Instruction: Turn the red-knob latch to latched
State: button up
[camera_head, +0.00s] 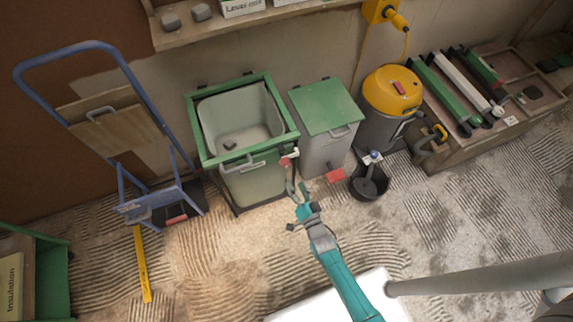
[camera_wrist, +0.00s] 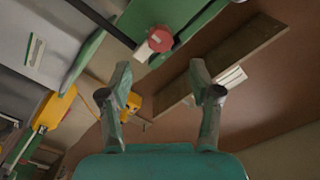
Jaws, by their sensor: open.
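The red-knob latch (camera_head: 287,160) is on the front right of the open green-rimmed bin (camera_head: 205,150), with a pale lever next to the knob. In the wrist view its round red knob (camera_wrist: 159,39) shows at the upper middle, beyond my fingertips. My gripper (camera_head: 298,190) is open and empty, just below the latch in the head view. In the wrist view my gripper's two fingers (camera_wrist: 158,82) are spread apart with nothing between them. I cannot tell the exact gap between the fingertips and the knob.
A closed green-lidded bin (camera_head: 326,108) stands right of the open bin. A black bucket (camera_head: 369,190) and a yellow vacuum (camera_head: 391,92) are farther right. A blue hand truck (camera_head: 113,130) stands left. A shelf (camera_head: 230,28) runs above. The ridged floor in front is mostly clear.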

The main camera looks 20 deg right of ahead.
aim_at(287, 166)
jog(key=w, duration=0.9)
jog(key=c, duration=1.1)
